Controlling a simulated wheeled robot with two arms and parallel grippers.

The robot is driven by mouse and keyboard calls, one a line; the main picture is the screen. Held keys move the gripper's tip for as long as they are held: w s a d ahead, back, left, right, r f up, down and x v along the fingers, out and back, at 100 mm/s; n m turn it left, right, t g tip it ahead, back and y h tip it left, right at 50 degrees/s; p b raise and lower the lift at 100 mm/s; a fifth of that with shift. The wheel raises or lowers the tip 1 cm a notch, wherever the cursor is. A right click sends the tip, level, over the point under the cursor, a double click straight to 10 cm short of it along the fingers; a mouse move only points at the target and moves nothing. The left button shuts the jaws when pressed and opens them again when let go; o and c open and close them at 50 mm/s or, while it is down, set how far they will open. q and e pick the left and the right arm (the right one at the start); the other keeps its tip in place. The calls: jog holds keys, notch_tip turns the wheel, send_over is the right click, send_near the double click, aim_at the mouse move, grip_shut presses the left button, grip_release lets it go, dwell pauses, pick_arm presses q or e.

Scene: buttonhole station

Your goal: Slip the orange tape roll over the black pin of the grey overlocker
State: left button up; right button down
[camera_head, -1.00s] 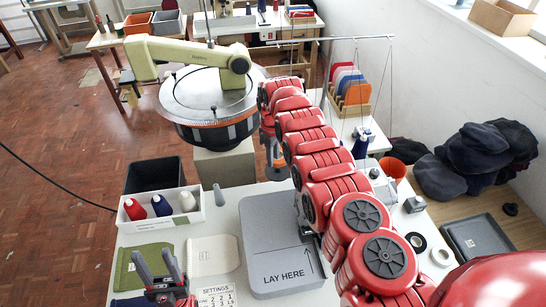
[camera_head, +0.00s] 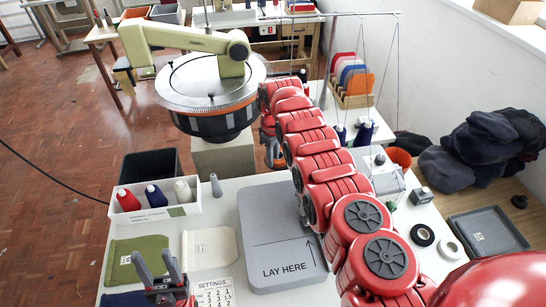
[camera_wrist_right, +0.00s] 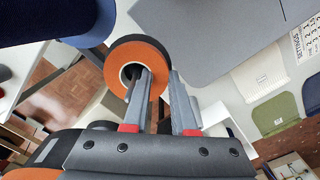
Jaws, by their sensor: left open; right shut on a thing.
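The orange tape roll (camera_wrist_right: 115,68) shows in the right wrist view, with a dark outer rim and a pale core. My right gripper (camera_wrist_right: 158,74) is shut on its ring, with one finger at the hole and the other outside the rim. In the head view my red right arm reaches to the back, and the roll cannot be made out there. The grey overlocker (camera_head: 386,180) stands to the right of my right arm, partly hidden by it. I cannot make out its black pin. My left gripper (camera_head: 157,268) is open and empty at the table's front left.
A grey board marked LAY HERE (camera_head: 275,228) covers the middle of the table. A white bin with spools (camera_head: 150,215) is at left. Black (camera_head: 422,235) and white (camera_head: 452,248) tape rolls lie at right. A round thread machine (camera_head: 212,90) stands behind.

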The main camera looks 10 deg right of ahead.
jog(key=c, duration=1)
grip_release()
jog(key=o, duration=0.4)
jog(key=shift+r, duration=0.1)
jog(key=shift+c, duration=0.2)
jog(key=shift+w+d+r, duration=0.1)
